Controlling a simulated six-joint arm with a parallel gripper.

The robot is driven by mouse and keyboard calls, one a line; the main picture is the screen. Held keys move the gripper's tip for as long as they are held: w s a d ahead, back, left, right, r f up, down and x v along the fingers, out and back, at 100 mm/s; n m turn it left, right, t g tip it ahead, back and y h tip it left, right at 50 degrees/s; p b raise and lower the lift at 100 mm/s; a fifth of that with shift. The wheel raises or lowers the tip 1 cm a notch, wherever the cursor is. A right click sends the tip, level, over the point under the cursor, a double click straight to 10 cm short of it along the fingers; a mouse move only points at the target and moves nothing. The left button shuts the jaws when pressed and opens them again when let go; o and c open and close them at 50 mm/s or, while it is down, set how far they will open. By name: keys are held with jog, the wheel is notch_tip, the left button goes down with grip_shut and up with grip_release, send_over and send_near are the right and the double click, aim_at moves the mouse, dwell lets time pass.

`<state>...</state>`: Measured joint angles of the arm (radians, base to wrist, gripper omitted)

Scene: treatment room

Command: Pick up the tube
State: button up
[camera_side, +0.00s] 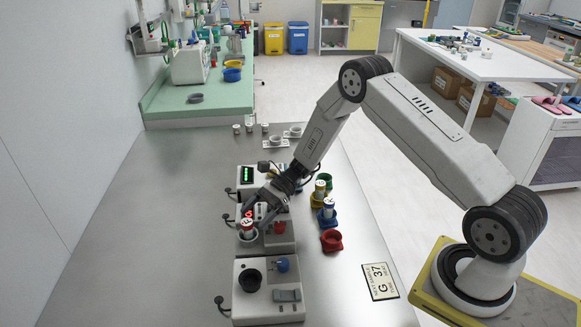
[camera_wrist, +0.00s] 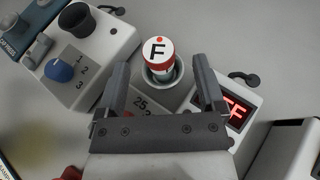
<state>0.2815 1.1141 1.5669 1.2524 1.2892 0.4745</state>
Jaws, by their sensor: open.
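A tube (camera_wrist: 159,56) with a white top marked F and a red band stands in a round grey socket (camera_wrist: 163,83) on a white device. In the side view the tube (camera_side: 248,227) shows a white and red body in the socket, partly hidden by my gripper. My gripper (camera_wrist: 157,70) is open, with one finger on each side of the tube in the wrist view and visible gaps on both sides. In the side view my gripper (camera_side: 251,213) is low over the device, close to the tube. Whether the fingertips are level with its top is unclear.
The device has a red display (camera_wrist: 238,112). A second device (camera_side: 268,306) with a black cup and blue knob stands in front. To the right are a red holder (camera_side: 331,240), a blue holder (camera_side: 328,219) and a yellow holder (camera_side: 317,201). The steel table (camera_side: 150,250) is clear at left.

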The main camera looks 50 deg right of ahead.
aim_at(243, 229)
jog(key=shift+a, duration=0.1)
jog(key=shift+x, duration=2.55)
jog(key=shift+s, duration=0.1)
grip_shut()
